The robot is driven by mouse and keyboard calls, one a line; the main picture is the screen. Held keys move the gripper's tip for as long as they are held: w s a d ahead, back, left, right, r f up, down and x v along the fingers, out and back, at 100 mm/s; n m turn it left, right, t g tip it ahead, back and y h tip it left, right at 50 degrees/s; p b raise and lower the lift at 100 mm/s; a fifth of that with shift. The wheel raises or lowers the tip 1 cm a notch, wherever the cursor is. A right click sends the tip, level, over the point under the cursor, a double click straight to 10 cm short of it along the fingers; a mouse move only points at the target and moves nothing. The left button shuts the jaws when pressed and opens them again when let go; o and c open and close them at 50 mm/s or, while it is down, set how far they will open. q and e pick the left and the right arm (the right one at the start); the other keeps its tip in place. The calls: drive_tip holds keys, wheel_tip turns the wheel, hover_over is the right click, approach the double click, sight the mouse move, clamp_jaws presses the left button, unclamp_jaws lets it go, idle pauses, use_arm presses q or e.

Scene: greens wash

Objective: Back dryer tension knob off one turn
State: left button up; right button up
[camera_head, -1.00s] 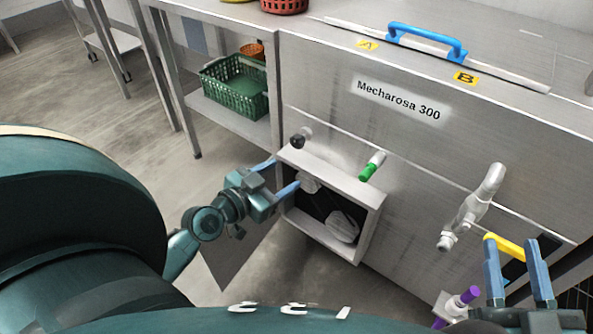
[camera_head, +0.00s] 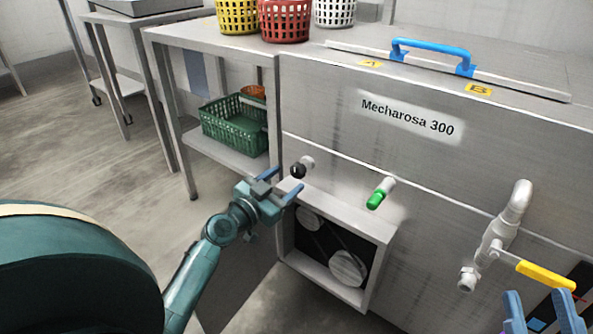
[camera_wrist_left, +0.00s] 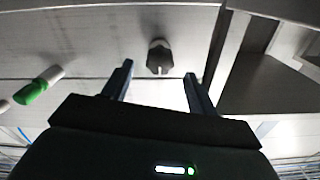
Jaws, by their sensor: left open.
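A black knob (camera_head: 299,170) on a short pale stem sticks out of the machine front, just above an open box. In the left wrist view the knob (camera_wrist_left: 158,58) is dark and sits in line with the gap between my fingers, just beyond their tips. My left gripper (camera_head: 283,181) is open and empty, its blue fingers pointing at the machine front beside the knob. The fingers (camera_wrist_left: 157,72) do not appear to touch it. My right gripper (camera_head: 541,297) is open at the bottom right, partly cut off by the frame edge.
The open box (camera_head: 379,265) with pulleys and a belt lies below the knob. A green-tipped handle (camera_head: 378,197) is to the right. A pipe valve (camera_head: 497,240) with a yellow lever (camera_head: 545,273) is near my right gripper. A green crate (camera_head: 235,127) stands on a shelf.

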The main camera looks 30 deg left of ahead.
sight(295, 173)
use_arm(q)
drive_tip(key=shift+w+d, duration=0.2)
drive_tip(key=shift+w, duration=2.45)
drive_tip(key=shift+c, duration=0.4)
drive_tip(key=c, duration=0.9)
